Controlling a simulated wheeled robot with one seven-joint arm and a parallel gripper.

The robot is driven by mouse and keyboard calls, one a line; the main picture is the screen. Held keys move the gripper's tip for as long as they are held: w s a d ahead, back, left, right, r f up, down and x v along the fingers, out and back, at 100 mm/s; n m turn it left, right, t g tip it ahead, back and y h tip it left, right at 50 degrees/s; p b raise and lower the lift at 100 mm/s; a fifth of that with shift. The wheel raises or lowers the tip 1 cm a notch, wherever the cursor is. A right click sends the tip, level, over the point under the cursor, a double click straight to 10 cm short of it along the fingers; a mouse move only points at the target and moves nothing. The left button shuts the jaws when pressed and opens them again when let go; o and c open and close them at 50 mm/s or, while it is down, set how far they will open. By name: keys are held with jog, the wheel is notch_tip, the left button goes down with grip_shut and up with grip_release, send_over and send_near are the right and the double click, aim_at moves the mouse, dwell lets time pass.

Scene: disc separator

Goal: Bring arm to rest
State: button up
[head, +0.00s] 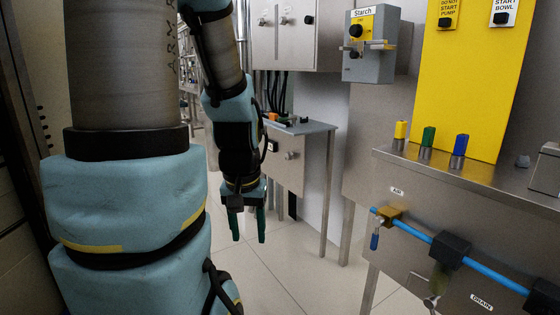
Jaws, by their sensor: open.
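My gripper (247,224) is in the middle of the head view, at the end of my arm, pointing down toward the floor. Its two green-dark fingers are apart and nothing shows between them. It hangs in front of the small grey metal stand (288,160) and left of the steel bench, apart from both. My arm with light blue covers fills much of the left side and hides what is behind it.
A steel bench (480,185) with yellow (400,131), green (427,137) and blue (460,145) knobs and a blue pipe (415,234) stands at the right. A yellow panel (460,70) and a grey Starch box (369,45) are behind. Tiled floor (290,270) is clear below my gripper.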

notch_tip(320, 180, up, 18)
jog(key=p, duration=1.5)
jog(key=shift+f, duration=0.15)
dwell(0.6)
